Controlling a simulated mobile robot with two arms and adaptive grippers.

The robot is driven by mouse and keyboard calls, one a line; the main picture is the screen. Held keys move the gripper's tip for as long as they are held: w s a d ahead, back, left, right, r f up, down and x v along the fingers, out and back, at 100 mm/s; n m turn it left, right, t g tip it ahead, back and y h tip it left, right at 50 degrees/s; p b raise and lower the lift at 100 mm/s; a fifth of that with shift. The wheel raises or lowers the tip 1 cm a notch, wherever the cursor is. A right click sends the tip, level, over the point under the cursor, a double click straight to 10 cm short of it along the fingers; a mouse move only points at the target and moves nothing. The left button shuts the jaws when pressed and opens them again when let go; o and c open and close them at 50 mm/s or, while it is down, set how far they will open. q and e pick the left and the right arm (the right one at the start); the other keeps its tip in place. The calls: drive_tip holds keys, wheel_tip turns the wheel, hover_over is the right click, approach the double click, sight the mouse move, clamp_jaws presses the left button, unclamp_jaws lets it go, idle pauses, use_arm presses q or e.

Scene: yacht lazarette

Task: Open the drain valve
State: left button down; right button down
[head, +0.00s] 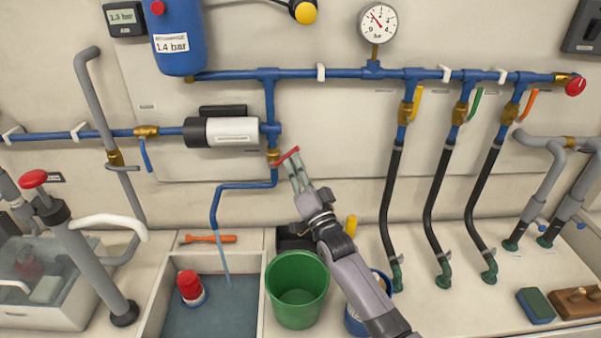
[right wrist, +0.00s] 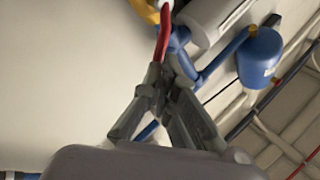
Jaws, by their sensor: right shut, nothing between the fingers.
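The drain valve has a brass body (head: 273,156) under the blue pipe, beside the white and black pump. Its red lever (head: 287,156) slants up to the right, and it also shows in the right wrist view (right wrist: 163,35). My right gripper (head: 296,170) reaches up from below with its fingers shut and empty. Its fingertips, also in the right wrist view (right wrist: 165,75), are right at the lever; I cannot tell whether they touch it. A blue drain pipe (head: 215,203) runs from the valve toward the basin, with a pale blue length below its end. My left gripper is not in view.
A green bucket (head: 297,285) stands left of my right forearm, beside the basin (head: 205,318) holding a red-topped float. Black hoses (head: 390,190) with yellow, green and orange levers hang to the right. A pressure gauge (head: 378,22) sits above. The wall right of the lever is clear.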

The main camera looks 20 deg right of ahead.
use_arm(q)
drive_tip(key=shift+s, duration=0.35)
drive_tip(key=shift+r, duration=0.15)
use_arm(e)
drive_tip(key=shift+r, duration=0.15)
use_arm(q)
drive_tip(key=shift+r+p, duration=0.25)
drive_tip(key=shift+p, duration=0.15)
use_arm(e)
drive_tip(key=shift+a+r+n, duration=0.1)
drive_tip(key=shift+n, duration=0.4)
